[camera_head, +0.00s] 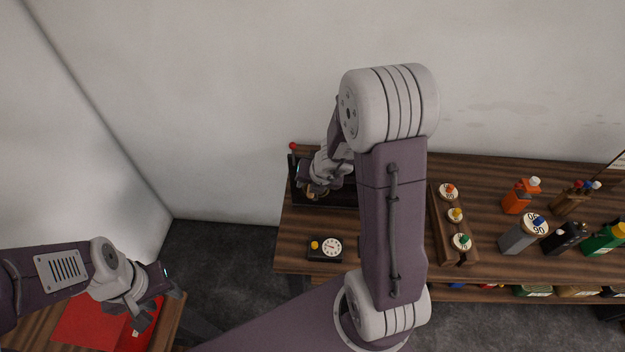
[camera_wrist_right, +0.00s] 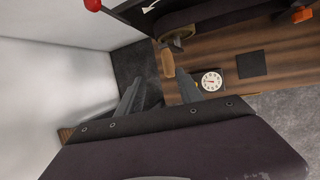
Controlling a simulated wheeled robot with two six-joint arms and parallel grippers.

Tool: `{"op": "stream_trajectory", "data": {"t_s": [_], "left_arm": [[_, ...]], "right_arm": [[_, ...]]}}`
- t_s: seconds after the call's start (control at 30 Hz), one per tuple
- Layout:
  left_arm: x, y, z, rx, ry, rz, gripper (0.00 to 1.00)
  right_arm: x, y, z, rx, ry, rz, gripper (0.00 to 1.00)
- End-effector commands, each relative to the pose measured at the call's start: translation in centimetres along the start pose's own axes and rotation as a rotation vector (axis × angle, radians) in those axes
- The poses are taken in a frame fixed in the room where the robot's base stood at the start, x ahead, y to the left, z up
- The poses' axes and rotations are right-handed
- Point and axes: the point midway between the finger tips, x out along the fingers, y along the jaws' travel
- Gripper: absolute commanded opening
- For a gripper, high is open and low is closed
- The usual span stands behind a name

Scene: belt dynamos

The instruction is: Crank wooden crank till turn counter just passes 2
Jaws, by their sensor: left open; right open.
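The wooden crank (camera_wrist_right: 167,63) shows in the right wrist view as a short tan handle beside a round brass-coloured hub on the dark machine (camera_wrist_right: 200,14). My right gripper (camera_wrist_right: 158,88) is open, and the handle shows just beyond its fingertips. In the head view my right gripper (camera_head: 316,188) is at the left end of the machine, and my arm hides much of it. The turn counter (camera_head: 331,247) is a white dial on a black box with a yellow knob; its dial also shows in the wrist view (camera_wrist_right: 210,82), too small to read. My left gripper (camera_head: 150,298) is open and empty, far left.
A red-tipped lever (camera_head: 293,147) stands at the machine's left end. A wooden rack (camera_head: 445,232) with labelled, coloured-cap items is right of my arm. Several bottles, including a grey one (camera_head: 518,238), stand further right. Red sheets (camera_head: 88,318) lie below my left gripper.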

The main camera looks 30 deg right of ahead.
Motion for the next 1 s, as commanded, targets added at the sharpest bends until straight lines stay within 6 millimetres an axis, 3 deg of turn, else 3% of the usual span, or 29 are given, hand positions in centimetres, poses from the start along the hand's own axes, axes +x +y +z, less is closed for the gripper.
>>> {"op": "stream_trajectory", "data": {"t_s": [0.03, 0.2, 0.73, 0.77, 0.9, 1.0], "left_arm": [[-1.6, 0.0, -0.2, 0.000, 0.000, 0.000, 0.43], [-4.8, 0.1, -0.5, 0.000, 0.001, 0.000, 0.43], [-4.7, 0.1, -0.5, 0.000, 0.000, 0.000, 0.43], [-4.7, 0.1, -0.5, 0.000, 0.000, 0.000, 0.43], [-4.7, 0.1, -0.5, 0.000, 0.000, 0.000, 0.43], [-4.7, 0.1, -0.5, 0.000, 0.000, 0.000, 0.43]], "right_arm": [[-2.0, 0.3, 0.4, -0.001, -0.003, 0.001, 0.43], [-6.6, 0.3, 0.5, 0.000, -0.003, 0.001, 0.43], [-7.8, 0.0, 0.1, -0.001, -0.001, 0.000, 0.43], [-7.8, 0.0, 0.1, -0.001, -0.001, 0.000, 0.40], [-7.8, 0.3, -0.1, -0.118, 0.004, 0.012, 0.01], [-8.0, 2.8, -1.2, -0.448, 0.031, 0.123, 0.00]]}}
